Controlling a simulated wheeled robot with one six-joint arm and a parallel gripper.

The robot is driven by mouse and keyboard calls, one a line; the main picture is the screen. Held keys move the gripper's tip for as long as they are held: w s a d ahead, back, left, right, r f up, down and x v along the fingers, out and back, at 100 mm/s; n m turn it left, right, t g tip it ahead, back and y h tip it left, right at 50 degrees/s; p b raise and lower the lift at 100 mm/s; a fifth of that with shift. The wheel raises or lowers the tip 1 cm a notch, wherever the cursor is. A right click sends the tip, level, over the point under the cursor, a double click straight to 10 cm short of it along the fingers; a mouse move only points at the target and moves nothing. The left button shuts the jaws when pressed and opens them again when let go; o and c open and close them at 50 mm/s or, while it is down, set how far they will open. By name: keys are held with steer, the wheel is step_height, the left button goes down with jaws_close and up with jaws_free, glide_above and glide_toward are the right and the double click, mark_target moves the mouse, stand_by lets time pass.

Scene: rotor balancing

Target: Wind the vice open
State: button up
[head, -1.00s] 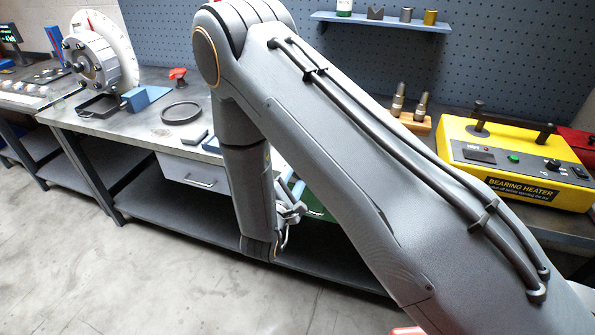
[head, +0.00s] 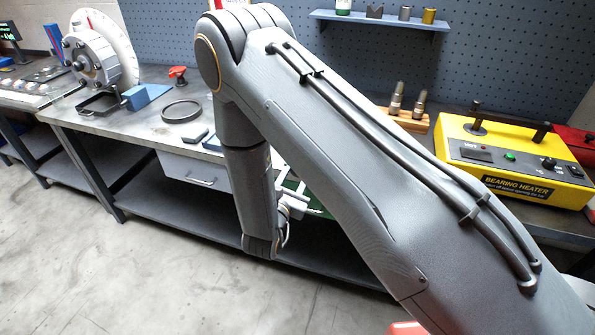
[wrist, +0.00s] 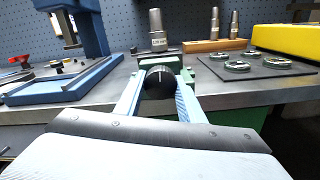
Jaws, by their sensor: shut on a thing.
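In the wrist view, the two pale blue fingers of my gripper (wrist: 159,98) are closed on a round black knob (wrist: 160,82), one finger on each side. The knob is at the front of the green vice (wrist: 236,113), at the bench edge. The vice's jaws are mostly hidden behind the knob and fingers, so I cannot tell their gap. In the head view, my gripper (head: 291,205) is small and partly behind my arm. A bit of the green vice (head: 317,208) shows beside it; my arm hides the rest.
A blue press (wrist: 92,40) stands left of the vice. A dark mat with several rings (wrist: 255,68) lies to the right, near the yellow bearing heater (head: 515,165). A drawer (head: 190,172) hangs under the bench; the floor in front is clear.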

steer(key=shift+n, duration=0.4)
steer(key=o, duration=1)
steer(key=shift+o, duration=0.2)
steer(key=b+v, duration=0.2)
steer(key=v, duration=0.6)
